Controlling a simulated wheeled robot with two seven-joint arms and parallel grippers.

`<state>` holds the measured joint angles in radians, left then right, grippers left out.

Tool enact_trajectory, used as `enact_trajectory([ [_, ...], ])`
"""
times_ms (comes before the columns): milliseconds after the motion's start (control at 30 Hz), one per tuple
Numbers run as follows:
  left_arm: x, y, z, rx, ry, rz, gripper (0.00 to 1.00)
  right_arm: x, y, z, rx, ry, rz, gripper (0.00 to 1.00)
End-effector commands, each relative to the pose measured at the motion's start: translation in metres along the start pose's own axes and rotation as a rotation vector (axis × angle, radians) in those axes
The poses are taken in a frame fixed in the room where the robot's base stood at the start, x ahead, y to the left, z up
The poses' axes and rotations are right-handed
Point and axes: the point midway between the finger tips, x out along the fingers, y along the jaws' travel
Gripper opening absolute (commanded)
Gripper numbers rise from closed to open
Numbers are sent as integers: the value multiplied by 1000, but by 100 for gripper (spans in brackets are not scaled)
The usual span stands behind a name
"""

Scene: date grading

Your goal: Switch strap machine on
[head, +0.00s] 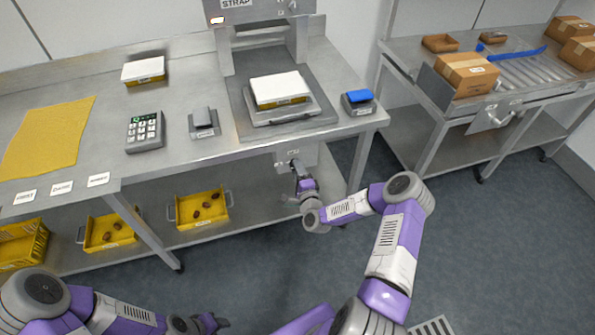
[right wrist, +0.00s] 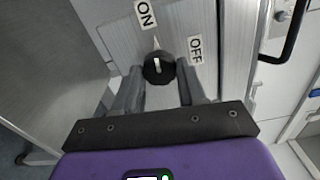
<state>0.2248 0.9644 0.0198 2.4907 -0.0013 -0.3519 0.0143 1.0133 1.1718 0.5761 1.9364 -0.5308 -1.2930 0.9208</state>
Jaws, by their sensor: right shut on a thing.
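The strap machine (head: 255,14), labelled STRAP, stands at the back of the steel table in the head view. Its switch panel (head: 283,155) is on the table's front, below the top. In the right wrist view a round black knob (right wrist: 158,68) with a white pointer line sits on the panel. The ON label (right wrist: 145,14) is up and left of it, the OFF label (right wrist: 195,49) up and right. The pointer stands roughly upright in the picture, between the labels. My right gripper (right wrist: 160,75) is shut on the knob, a finger either side. My left gripper (head: 208,323) is low in the head view, its jaws unclear.
A white-topped box (head: 279,88) lies on the plate before the machine. A keypad (head: 145,131), a small grey device (head: 204,122) and a blue-topped device (head: 358,101) are on the table. Yellow trays (head: 202,209) sit on the lower shelf. A roller table (head: 520,75) stands right.

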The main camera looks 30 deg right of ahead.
Motion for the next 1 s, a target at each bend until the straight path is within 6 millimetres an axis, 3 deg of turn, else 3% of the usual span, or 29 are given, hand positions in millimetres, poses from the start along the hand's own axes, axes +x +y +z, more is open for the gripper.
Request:
enact_trajectory([
  [300, 1, 0, 0, 0, 0, 0, 43, 0, 1, -1, -96, 3, 4, 10],
  [767, 1, 0, 0, 0, 0, 0, 43, -1, 1, -2, -111, 4, 3, 10],
  [800, 1, 0, 0, 0, 0, 0, 43, -1, 1, -2, -111, 4, 3, 42],
  [967, 1, 0, 0, 0, 0, 0, 43, 0, 1, -1, -109, 2, 2, 66],
  [1000, 1, 0, 0, 0, 0, 0, 43, 0, 1, -1, -109, 2, 2, 66],
])
